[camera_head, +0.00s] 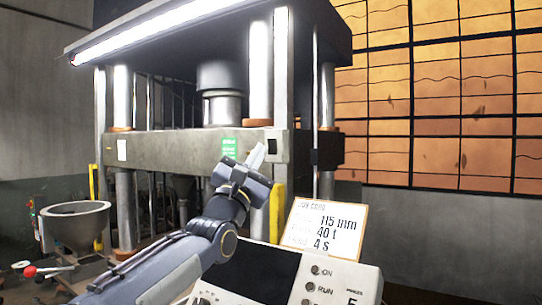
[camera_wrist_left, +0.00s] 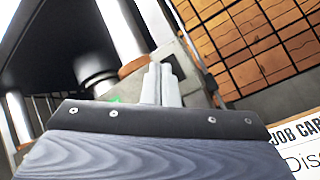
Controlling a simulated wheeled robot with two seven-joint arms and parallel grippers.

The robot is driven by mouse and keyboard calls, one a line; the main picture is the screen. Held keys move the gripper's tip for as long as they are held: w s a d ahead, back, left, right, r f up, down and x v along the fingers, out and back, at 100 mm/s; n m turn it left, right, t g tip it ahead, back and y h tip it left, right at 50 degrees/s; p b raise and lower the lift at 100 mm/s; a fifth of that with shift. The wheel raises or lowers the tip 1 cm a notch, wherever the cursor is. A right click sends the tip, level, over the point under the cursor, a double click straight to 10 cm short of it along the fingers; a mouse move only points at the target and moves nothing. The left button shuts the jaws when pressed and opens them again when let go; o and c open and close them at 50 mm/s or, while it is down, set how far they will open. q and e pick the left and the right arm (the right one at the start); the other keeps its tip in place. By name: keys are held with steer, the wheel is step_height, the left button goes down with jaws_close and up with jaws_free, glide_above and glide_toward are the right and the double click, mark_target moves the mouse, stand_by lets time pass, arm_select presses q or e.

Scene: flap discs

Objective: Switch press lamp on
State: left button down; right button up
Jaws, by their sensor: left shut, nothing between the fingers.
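The press (camera_head: 165,148) stands ahead with a long tube lamp (camera_head: 160,28) along its top edge; the tube shows bright white. A small dark switch (camera_head: 272,147) sits on a pale plate at the right end of the press's crossbeam. My left gripper (camera_head: 258,152) is shut and empty, its fingertips just left of the switch in the head view. I cannot tell whether they touch it. In the left wrist view the shut fingers (camera_wrist_left: 161,82) point up toward the press, and the switch cannot be made out. My right gripper is not in view.
A control panel (camera_head: 345,280) with ON and RUN buttons stands at the lower right, with a job card (camera_head: 325,228) on top. A grey hopper (camera_head: 75,222) and a red-knobbed lever (camera_head: 30,271) are at the left. Yellow posts (camera_head: 277,212) flank the press.

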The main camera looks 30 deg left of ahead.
arm_select(q)
steer(key=s, duration=0.1)
steer(key=s+b, duration=0.1)
steer(key=s, duration=0.2)
steer(key=shift+a+r+b, duration=0.1)
steer(key=shift+r+b, duration=0.15)
steer(key=shift+b, duration=0.05)
